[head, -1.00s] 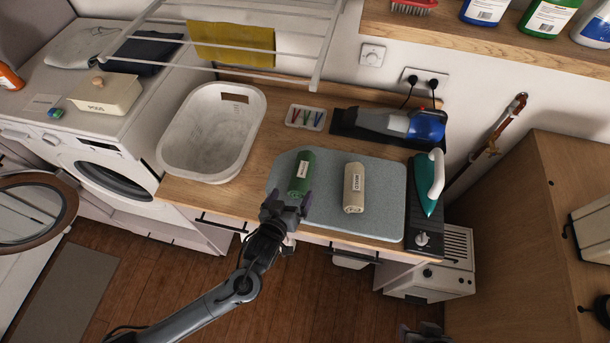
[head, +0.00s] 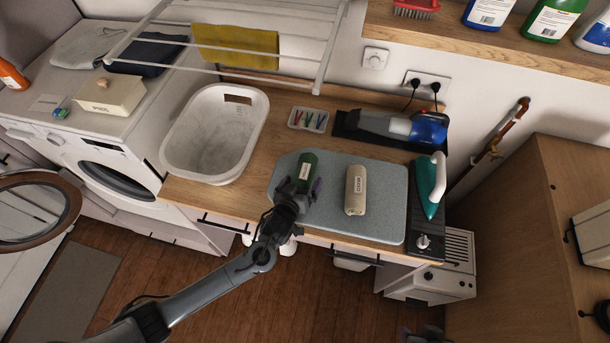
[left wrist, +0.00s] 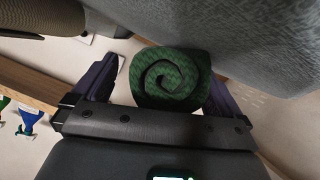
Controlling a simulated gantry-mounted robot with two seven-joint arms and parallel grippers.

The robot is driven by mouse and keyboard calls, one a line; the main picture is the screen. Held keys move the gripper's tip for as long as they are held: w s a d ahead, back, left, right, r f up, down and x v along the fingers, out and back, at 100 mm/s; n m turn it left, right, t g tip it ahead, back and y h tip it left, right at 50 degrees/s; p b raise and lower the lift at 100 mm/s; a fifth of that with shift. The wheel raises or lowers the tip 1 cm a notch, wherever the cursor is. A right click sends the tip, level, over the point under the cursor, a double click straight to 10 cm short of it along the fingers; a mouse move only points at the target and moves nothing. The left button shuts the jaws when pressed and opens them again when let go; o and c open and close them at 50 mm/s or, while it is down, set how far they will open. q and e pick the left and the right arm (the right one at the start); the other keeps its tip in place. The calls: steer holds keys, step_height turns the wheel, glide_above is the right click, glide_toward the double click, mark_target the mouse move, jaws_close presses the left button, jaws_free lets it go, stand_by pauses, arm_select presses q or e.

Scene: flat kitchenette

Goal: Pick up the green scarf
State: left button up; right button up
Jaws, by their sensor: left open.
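The green scarf (head: 307,166) is a tight roll with a pale label, lying on the grey ironing pad (head: 385,222) on the wooden counter. In the left wrist view its spiral end (left wrist: 170,79) faces the camera, between the two fingers. My left gripper (head: 300,187) is open, with its fingers on either side of the roll's near end. I cannot tell whether the fingers touch it. The near part of the scarf is hidden by the gripper in the head view. My right gripper is not clearly visible; only a dark piece shows at the bottom edge.
A beige roll (head: 355,190) lies to the right of the scarf on the pad. A teal iron (head: 431,184) stands at the pad's right. A white basket (head: 215,135) is to the left. A tray of pegs (head: 308,120) and a handheld vacuum (head: 390,125) lie behind.

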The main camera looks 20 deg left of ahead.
arm_select(q)
steer(key=c, duration=1)
steer(key=shift+c, duration=0.2)
